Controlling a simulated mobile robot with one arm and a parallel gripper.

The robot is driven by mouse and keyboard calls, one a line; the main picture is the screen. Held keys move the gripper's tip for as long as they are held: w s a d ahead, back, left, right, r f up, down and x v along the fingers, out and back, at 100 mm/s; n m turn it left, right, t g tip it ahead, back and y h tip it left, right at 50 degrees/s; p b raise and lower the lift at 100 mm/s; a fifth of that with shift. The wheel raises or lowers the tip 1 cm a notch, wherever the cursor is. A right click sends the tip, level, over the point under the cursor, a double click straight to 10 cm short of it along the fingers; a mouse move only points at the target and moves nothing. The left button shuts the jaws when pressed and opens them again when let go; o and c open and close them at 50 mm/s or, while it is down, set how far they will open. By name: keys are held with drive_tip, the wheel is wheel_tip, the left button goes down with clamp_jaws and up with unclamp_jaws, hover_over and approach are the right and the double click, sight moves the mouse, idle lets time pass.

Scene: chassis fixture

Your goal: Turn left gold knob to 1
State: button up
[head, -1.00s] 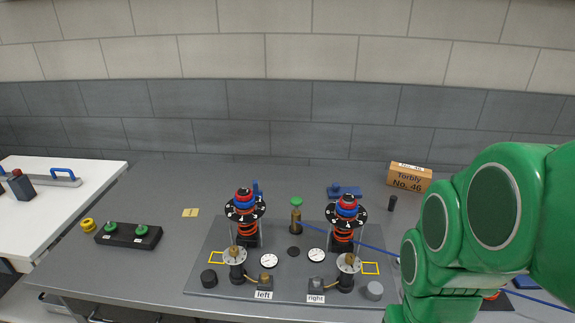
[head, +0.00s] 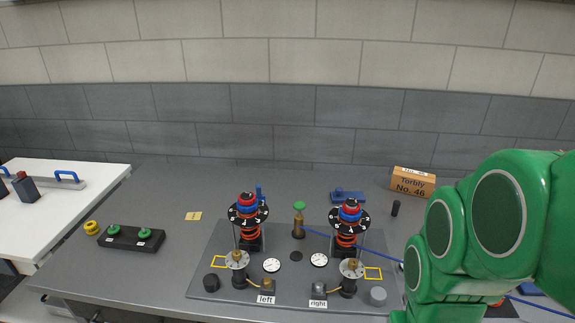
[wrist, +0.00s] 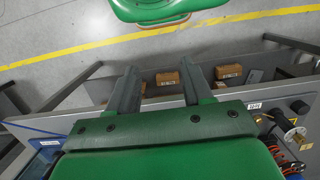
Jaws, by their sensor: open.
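The left gold knob (head: 237,256) sits on a pale round dial on a black post, at the left front of the grey fixture plate (head: 205,292). The "left" label (head: 266,299) lies in front of it. The knob's setting is too small to read. A similar gold knob (head: 352,264) stands on the right side, above the "right" label (head: 318,303). In the wrist view my gripper (wrist: 157,80) is open and empty, with its fingers over the floor and the bench edge, apart from both knobs. It is not visible in the head view.
Two tall columns with numbered black discs, the left (head: 248,217) and the right (head: 349,217), stand behind the knobs. A green-topped gold piece (head: 299,221) stands between them. A blue rod crosses the right column toward my arm. The bench at left is mostly clear around a black block (head: 131,238).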

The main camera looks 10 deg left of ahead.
drive_tip(key=w+a+r+m, duration=0.1)
drive_tip(key=w+a+r, duration=0.1)
drive_tip(key=w+a, duration=0.35)
drive_tip(key=w+a+r, duration=0.2)
drive_tip(key=w, duration=0.6)
drive_tip(key=m+t, duration=0.2)
drive_tip(key=m, duration=1.1)
hover_over(236, 253)
drive_tip(key=f, duration=0.3)
drive_tip(key=shift+d+f, duration=0.2)
drive_tip(key=shift+d, duration=0.05)
drive_tip(key=shift+a+f, duration=0.2)
drive_tip(key=shift+a, duration=0.1)
drive_tip(key=shift+f, duration=3.8)
drive_tip(key=shift+c, duration=0.3)
clamp_jaws()
